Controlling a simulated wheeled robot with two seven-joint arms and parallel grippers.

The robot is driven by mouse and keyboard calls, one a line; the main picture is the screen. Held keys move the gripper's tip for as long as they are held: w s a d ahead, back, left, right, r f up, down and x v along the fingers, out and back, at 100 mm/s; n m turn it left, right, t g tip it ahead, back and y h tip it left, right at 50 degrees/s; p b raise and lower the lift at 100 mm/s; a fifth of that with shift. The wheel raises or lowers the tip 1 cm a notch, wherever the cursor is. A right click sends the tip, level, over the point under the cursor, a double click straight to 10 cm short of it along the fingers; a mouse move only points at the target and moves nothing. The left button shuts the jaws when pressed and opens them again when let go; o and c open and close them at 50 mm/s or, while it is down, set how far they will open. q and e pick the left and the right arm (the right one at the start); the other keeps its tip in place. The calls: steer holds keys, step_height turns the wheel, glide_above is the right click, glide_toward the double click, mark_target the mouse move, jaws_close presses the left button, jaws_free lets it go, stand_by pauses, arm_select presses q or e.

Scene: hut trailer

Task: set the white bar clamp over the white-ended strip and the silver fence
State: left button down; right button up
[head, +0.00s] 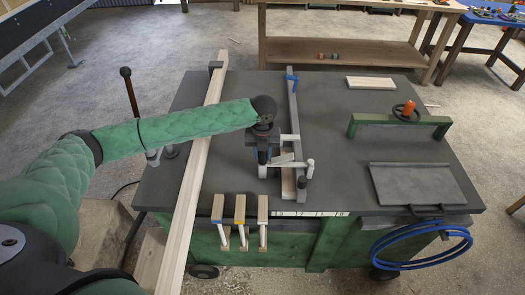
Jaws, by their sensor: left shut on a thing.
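My left gripper (264,150) points down over the middle of the dark table, shut on the white bar clamp (290,163). The clamp's white bar and ends show to the right of the gripper, at the near part of the silver fence (292,105). The fence runs from the back of the table toward its front edge. A pale wooden strip (288,184) lies along the fence's left side, partly hidden by the gripper and clamp; its white end cannot be made out. I cannot tell whether the clamp touches the strip or fence. My right gripper is not in view.
A blue clamp (291,78) sits at the fence's far end. A long pale board (199,150) lies along the table's left side. A green bracket with an orange knob (400,120) and a grey plate (416,184) occupy the right. Several wooden-topped pieces (240,207) line the front edge.

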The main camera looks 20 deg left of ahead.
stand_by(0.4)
arm_select(q)
steer(key=c, duration=1.3)
jaws_free()
steer(key=shift+o, duration=1.3)
steer(key=shift+f, duration=0.1)
steer(key=o, duration=0.5)
